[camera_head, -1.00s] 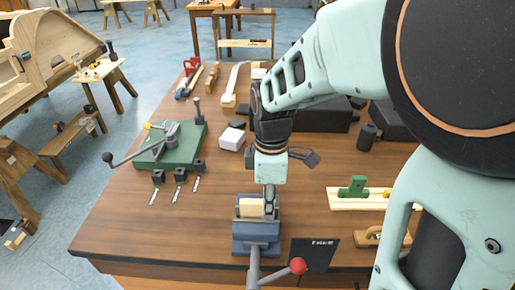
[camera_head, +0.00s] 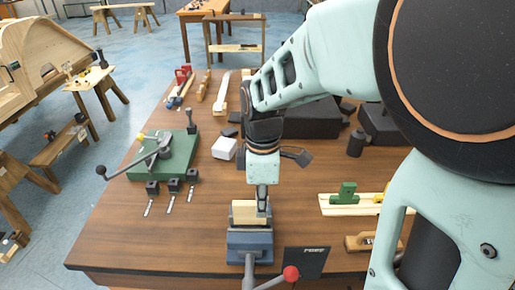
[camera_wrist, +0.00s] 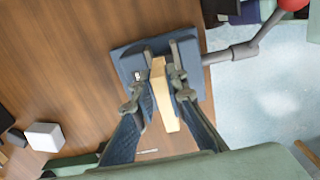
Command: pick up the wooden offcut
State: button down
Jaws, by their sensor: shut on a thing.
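The wooden offcut (camera_head: 245,213) is a pale block at the front middle of the workbench, just above the blue vise (camera_head: 250,246). My gripper (camera_head: 262,204) points down and is shut on the offcut. In the wrist view the offcut (camera_wrist: 161,92) stands between the two fingers of my gripper (camera_wrist: 158,88), with the vise (camera_wrist: 126,67) behind it. Whether its lower edge is fully clear of the vise jaws I cannot tell.
The red-knobbed vise handle (camera_head: 290,273) and a dark plate (camera_head: 306,262) are close by at the front edge. A green fixture (camera_head: 172,158) stands left, a white block (camera_head: 224,148) behind. A green-clamped board (camera_head: 348,203) lies right.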

notch_tip(320, 180, up, 22)
jog(key=p, duration=0.7)
jog(key=shift+p, duration=0.3)
jog(key=shift+f, duration=0.1)
